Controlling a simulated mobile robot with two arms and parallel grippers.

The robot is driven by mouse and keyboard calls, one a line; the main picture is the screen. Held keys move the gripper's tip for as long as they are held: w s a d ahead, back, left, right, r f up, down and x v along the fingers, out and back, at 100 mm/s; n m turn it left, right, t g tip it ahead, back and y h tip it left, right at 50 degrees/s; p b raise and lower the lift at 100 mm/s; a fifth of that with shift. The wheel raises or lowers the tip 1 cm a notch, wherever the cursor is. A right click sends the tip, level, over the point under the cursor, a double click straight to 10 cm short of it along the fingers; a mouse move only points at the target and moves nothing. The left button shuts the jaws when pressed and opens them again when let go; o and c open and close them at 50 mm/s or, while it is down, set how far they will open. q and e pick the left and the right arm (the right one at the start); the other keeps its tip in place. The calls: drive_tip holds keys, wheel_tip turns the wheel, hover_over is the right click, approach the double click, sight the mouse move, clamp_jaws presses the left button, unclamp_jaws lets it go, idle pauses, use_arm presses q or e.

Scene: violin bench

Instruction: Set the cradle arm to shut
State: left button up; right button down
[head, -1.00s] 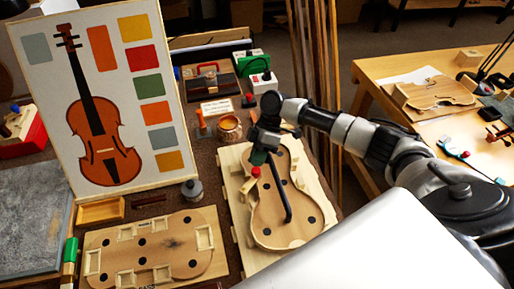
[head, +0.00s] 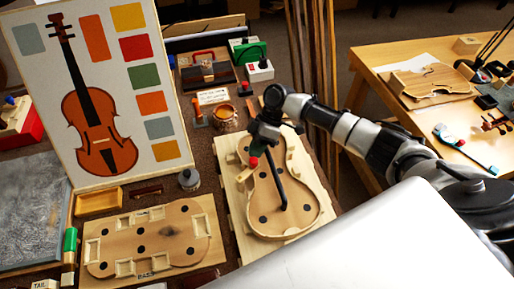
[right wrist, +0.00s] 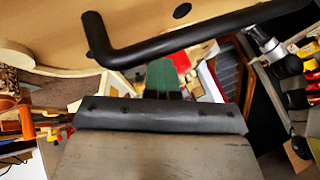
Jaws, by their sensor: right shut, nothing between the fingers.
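The cradle arm appears to be the black bent bar (head: 277,185) over the violin-shaped wooden cradle (head: 260,219). In the head view it slants down from beneath my right gripper to the lower middle of the cradle. The bar (right wrist: 195,42) crosses the top of the right wrist view, with a bend at its left end. My right gripper (head: 262,146) is shut and empty above the upper part of the cradle, close to the bar's upper end. I cannot tell whether it touches the bar. A red knob (head: 253,162) shows just below the gripper. My left gripper is out of view.
A violin picture board (head: 60,35) stands at the left. A wooden mould board (head: 208,215) lies left of the cradle. A jar (head: 226,118), an orange-handled tool (head: 198,115) and a grey weight (head: 189,179) stand nearby. Tall strips (head: 318,70) rise behind.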

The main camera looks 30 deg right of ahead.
drive_tip(key=shift+s+a+f, duration=0.15)
drive_tip(key=shift+a+f, duration=0.05)
drive_tip(key=shift+w+a+r+b, duration=0.1)
drive_tip(key=shift+w+a+b, duration=0.2)
drive_tip(key=shift+b, duration=0.05)
drive_tip(key=shift+w+d+r, duration=0.1)
drive_tip(key=shift+w+r, duration=0.1)
drive_tip(key=shift+w, duration=0.05)
drive_tip(key=b+v, duration=0.2)
drive_tip(key=v, duration=0.8)
drive_tip(key=shift+d+r, duration=0.2)
drive_tip(key=shift+d, duration=0.2)
